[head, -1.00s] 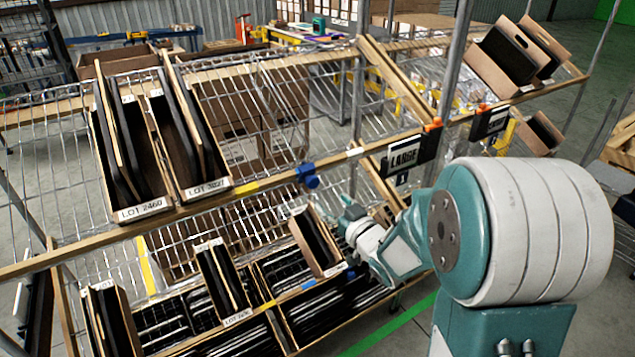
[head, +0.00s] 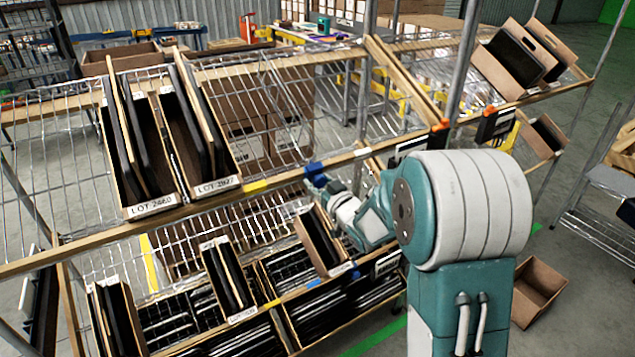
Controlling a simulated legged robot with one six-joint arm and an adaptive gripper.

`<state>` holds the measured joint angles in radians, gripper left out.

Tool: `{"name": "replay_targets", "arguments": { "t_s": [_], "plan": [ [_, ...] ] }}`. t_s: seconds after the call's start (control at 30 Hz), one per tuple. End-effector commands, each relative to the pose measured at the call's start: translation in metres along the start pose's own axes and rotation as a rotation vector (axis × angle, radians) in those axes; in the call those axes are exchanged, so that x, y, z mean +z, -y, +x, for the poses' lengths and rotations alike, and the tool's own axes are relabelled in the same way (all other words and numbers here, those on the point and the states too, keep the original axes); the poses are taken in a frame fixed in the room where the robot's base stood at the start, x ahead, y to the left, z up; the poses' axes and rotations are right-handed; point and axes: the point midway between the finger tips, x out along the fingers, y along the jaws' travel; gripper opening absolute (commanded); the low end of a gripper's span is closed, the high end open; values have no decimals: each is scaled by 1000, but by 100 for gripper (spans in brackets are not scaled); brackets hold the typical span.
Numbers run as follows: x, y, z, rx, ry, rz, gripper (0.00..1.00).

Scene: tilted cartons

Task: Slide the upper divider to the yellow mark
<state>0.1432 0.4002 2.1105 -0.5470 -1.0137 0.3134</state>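A blue block (head: 314,170) sits on the upper wooden rail, right of a yellow mark (head: 257,186) on that rail. I take the block to be the upper divider's end; its join to any panel behind is not clear. A gap of bare rail lies between block and mark. My gripper (head: 322,183) is just below and right of the block, very close to it. I cannot tell whether they touch, and the fingers are too small to show open or shut.
Cartons labelled LOT 2460 (head: 152,205) and LOT 3227 (head: 216,186) stand tilted left of the yellow mark. On the lower shelf, a small carton (head: 318,240) stands beneath my gripper. A lower rail (head: 290,297) also has yellow and blue marks. An empty carton (head: 538,290) lies on the floor at right.

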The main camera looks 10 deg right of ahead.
Motion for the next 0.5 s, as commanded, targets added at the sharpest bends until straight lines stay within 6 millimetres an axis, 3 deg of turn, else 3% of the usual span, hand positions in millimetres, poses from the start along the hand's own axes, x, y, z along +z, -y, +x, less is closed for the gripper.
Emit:
{"name": "replay_targets", "arguments": {
  "t_s": [0.03,0.07,0.1,0.37,0.5],
  "plan": [
    [0,-1,0,0,0,1,16],
    [0,-1,0,0,0,1,2],
    [0,-1,0,0,0,1,0],
    [0,6,0,-1,1,-2,0],
    [0,26,-1,-4,1,-1,0]
  ]
}}
